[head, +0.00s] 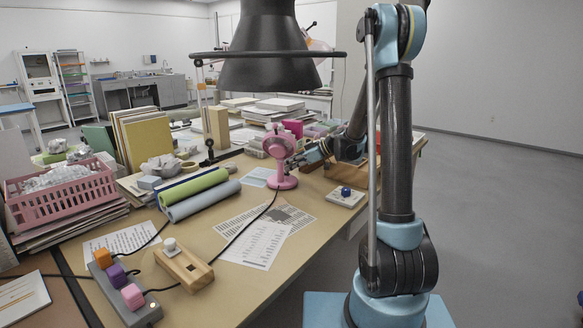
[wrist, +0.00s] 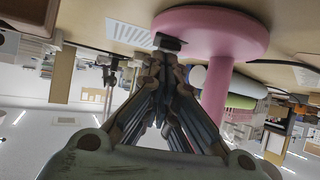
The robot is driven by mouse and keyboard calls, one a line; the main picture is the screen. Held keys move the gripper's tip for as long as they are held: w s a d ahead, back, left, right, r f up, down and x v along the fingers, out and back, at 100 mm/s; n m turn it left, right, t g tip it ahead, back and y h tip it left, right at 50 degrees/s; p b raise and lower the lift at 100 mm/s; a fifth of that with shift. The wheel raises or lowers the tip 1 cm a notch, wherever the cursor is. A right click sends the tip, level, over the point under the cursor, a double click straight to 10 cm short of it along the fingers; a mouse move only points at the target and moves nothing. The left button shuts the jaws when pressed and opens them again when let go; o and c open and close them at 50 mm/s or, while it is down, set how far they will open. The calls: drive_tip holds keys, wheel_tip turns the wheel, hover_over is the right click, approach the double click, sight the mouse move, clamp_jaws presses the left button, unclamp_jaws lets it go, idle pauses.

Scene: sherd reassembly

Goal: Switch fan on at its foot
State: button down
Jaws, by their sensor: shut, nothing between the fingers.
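The pink fan (head: 279,148) stands upright on the table, its round foot (head: 283,183) flat on the tabletop. In the wrist view, which is upside down, the foot (wrist: 215,25) and stem (wrist: 216,90) are close. A small dark switch (wrist: 170,42) sits at the foot's edge. My gripper (wrist: 160,58) is shut and empty, its fingertips right at the switch; I cannot tell whether they touch it. In the head view my gripper (head: 292,165) is low beside the fan's stem, partly hard to make out. The switch is not clear there.
A white pad with a blue knob (head: 345,195) lies right of the fan. Papers (head: 257,243) and rolled tubes (head: 200,195) lie to its left. A black cable runs from the foot towards the power strip (head: 125,290). A large dark lamp shade (head: 270,55) hangs in front.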

drive_tip(key=shift+w+a+r, duration=0.1)
drive_tip(key=shift+a+r, duration=0.15)
drive_tip(key=shift+a, duration=0.45)
drive_tip(key=shift+r, duration=0.65)
wheel_tip(320, 180, up, 3)
drive_tip(key=shift+f, duration=0.15)
drive_tip(key=s+d+r, duration=0.1)
drive_tip(key=d, duration=0.9)
drive_tip(key=shift+r, duration=0.4)
drive_tip(key=shift+s, duration=0.1)
